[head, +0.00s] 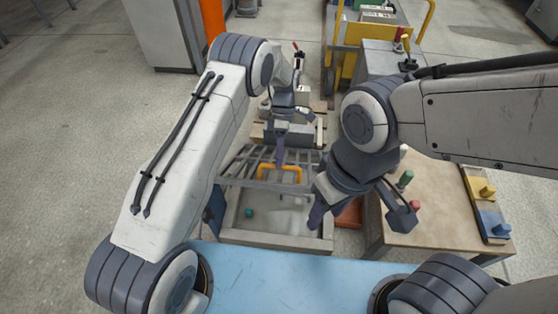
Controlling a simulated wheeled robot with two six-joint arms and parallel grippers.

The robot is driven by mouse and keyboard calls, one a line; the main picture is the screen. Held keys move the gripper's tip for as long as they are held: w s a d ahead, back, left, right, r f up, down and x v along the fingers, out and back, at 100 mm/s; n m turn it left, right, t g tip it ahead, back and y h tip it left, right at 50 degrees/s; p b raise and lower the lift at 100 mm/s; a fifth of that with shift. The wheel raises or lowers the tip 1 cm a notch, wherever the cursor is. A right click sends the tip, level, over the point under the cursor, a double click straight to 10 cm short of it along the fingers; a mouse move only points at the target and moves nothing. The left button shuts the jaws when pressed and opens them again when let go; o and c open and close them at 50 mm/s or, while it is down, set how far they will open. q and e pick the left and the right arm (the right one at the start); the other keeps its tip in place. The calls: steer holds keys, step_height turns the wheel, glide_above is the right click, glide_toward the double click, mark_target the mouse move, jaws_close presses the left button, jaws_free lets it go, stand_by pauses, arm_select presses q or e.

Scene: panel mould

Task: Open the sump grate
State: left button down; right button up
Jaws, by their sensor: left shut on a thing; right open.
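The sump grate (243,163), made of grey bars with an orange handle (291,170) at its near edge, stands raised and tilted over a light grey framed pit (275,240). The near part of the pit is uncovered. My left gripper (280,164) reaches down to the handle and is shut on it; the exact contact is small and partly hidden. My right gripper (360,212) is open and empty, its fingers spread above the pit's right edge and the workbench's left side.
A small teal object (249,212) lies in the pit. A workbench (436,200) on the right carries green and red knobbed pieces and a blue-and-yellow panel (486,205). A yellow-framed cart (350,62) stands behind. The floor at left is clear.

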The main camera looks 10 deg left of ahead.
arm_select(q)
steer(key=shift+w+f, duration=0.15)
steer(key=shift+w, duration=0.3)
steer(key=c, duration=0.8)
jaws_free()
steer(key=shift+s, duration=0.1)
steer(key=p+v, duration=0.2)
steer(key=v, duration=0.8)
steer(key=shift+r+p, duration=0.25)
steer(key=shift+p, duration=0.05)
